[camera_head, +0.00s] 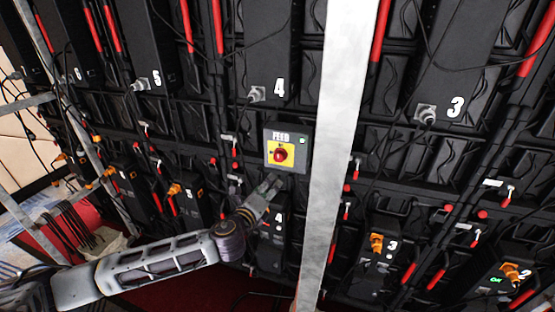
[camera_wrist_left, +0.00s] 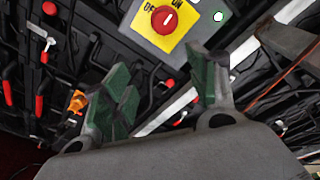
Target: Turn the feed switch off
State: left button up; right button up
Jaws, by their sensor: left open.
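The feed switch is a grey box (camera_head: 302,131) marked FEED, with a red round knob (camera_head: 281,154) on a yellow plate (camera_head: 272,147). A small green light (camera_wrist_left: 218,16) glows on the box. In the left wrist view the red knob (camera_wrist_left: 164,19) is at the top, with ON and OFF lettering on the plate; its white mark is too small to read surely. My left gripper (camera_head: 271,184) is just below the box, apart from the knob. In the left wrist view its green-padded fingers (camera_wrist_left: 162,82) are spread and empty. My right gripper is in neither view.
A pale vertical post (camera_head: 338,150) stands close to the right of the switch box. Black panels with cables, red handles and orange plugs (camera_head: 377,243) cover the wall. A metal frame (camera_head: 85,150) stands at the left.

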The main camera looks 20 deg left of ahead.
pick_arm(q)
jog(key=m, duration=0.2)
jog(key=r+m, duration=0.1)
jog(key=m, duration=0.1)
jog(key=a+r+m+t, duration=0.1)
jog(key=m, duration=0.2)
jog(key=shift+r+y, duration=0.2)
jog(key=shift+y, duration=0.2)
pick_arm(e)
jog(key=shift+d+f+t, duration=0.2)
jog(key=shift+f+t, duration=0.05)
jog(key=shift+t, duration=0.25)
pick_arm(q)
jog(key=shift+w, duration=0.1)
jog(key=p, duration=0.1)
send_near(278, 158)
jog(key=shift+w, duration=0.85)
jog(key=shift+w+d+p, duration=0.15)
jog(key=shift+w+p, duration=0.5)
jog(key=shift+w, duration=3.25)
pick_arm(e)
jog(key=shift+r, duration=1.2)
pick_arm(q)
jog(key=shift+f, duration=0.1)
